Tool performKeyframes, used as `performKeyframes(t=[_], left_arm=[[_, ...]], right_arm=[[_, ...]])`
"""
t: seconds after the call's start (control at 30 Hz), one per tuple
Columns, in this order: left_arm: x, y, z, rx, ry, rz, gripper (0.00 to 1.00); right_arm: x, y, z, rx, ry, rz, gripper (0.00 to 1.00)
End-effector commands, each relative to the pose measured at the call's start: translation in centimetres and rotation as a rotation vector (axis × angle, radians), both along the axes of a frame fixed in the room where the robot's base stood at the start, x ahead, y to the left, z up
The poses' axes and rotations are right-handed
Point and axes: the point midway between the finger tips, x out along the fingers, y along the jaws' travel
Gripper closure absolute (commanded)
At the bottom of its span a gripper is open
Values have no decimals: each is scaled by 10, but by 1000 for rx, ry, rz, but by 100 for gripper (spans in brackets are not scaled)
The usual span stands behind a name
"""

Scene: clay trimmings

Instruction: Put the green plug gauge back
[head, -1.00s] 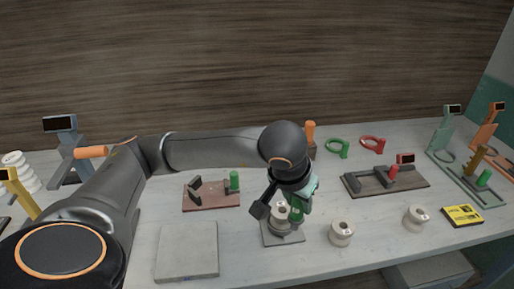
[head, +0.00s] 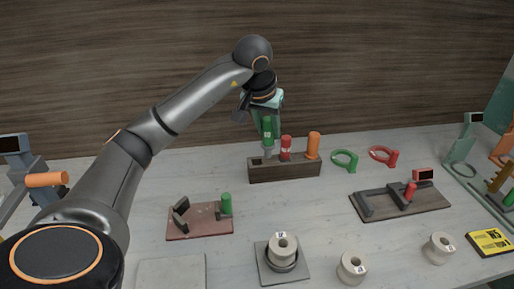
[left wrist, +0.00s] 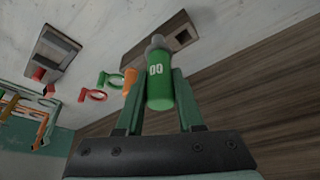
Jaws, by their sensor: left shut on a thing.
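The green plug gauge (head: 267,132) is held upright in my left gripper (head: 266,117), grey metal end down, over the left part of the wooden rack (head: 290,171). In the left wrist view the green gauge (left wrist: 160,88), marked 00, sits between the two fingers of my left gripper (left wrist: 159,75). Its grey tip overlaps the rack (left wrist: 182,32), where a dark hole shows beside it. I cannot tell whether the tip has entered a hole. A red plug gauge (head: 286,147) and an orange one (head: 313,145) stand in the rack to the right. My right gripper is not in view.
A green ring gauge (head: 345,160) and a red one (head: 383,156) lie right of the rack. A red-brown fixture (head: 190,224) stands in front left. A white spool (head: 283,248) sits on a grey stand, with more spools (head: 352,268) to its right.

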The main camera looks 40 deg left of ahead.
Motion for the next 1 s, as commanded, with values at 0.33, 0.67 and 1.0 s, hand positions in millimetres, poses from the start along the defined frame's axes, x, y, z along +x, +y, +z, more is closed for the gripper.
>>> performKeyframes(t=[0.33,0.67,1.0], left_arm=[[26,54,-53,-1,1,1,100],[33,67,-82,-1,2,-1,100],[33,67,-101,0,-3,-1,100]], right_arm=[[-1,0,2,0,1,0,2],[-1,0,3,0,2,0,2],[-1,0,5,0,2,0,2]])
